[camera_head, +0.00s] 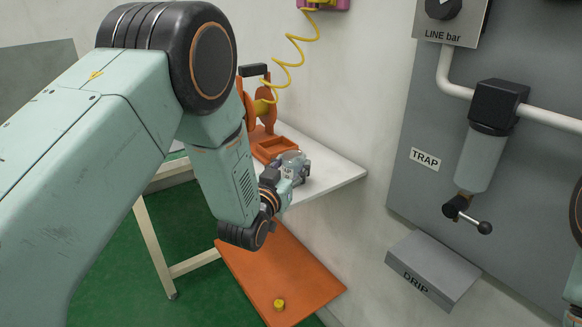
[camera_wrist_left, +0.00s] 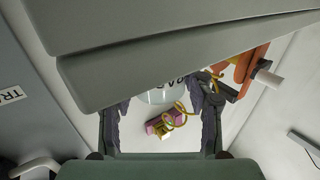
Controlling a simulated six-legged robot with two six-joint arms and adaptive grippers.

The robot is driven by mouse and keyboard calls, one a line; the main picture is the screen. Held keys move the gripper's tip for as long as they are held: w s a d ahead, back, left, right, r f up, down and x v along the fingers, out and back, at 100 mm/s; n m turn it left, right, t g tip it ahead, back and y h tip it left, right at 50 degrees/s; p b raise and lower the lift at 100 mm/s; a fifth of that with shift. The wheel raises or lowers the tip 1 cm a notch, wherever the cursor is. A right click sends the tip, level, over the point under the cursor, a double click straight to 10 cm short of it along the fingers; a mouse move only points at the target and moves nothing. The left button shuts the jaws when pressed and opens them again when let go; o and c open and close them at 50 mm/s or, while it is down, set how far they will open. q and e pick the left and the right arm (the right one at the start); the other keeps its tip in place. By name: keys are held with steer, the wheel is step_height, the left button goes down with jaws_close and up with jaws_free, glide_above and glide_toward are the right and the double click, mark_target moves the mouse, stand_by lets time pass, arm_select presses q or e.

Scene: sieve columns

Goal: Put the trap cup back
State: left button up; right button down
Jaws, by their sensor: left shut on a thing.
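My left gripper (camera_head: 292,168) is over the white shelf, shut on a pale, partly clear rounded cup (camera_head: 293,156). In the left wrist view the cup (camera_wrist_left: 164,95) shows between my two dark fingers, with part of its lettering hidden. On the grey panel, the trap's black head (camera_head: 498,103) sits on the pipe. A grey cylinder (camera_head: 482,160) hangs upright under it, with a black valve and lever at its lower end. The TRAP label (camera_head: 425,156) is to its left. The held cup is well apart from the trap. My right gripper is out of view.
A grey DRIP box (camera_head: 431,268) sticks out below the trap. The white shelf (camera_head: 338,172) carries an orange reel (camera_head: 261,105) and an orange tray (camera_head: 275,148). A yellow coiled hose (camera_head: 292,50) hangs above.

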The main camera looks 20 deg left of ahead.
arm_select(q)
steer(key=shift+s+f, duration=0.1)
steer(key=shift+s, duration=0.05)
steer(key=o, duration=0.5)
steer(key=shift+a, duration=0.1)
steer(key=o, duration=0.5)
steer(key=shift+f, duration=0.15)
steer(key=shift+r, duration=0.2)
steer(key=shift+r, duration=0.2)
steer(key=s, duration=0.4)
steer(key=s+p, duration=0.1)
steer(key=s, duration=0.3)
steer(key=s+a, duration=0.1)
steer(key=s, duration=0.3)
steer(key=shift+p, duration=0.3)
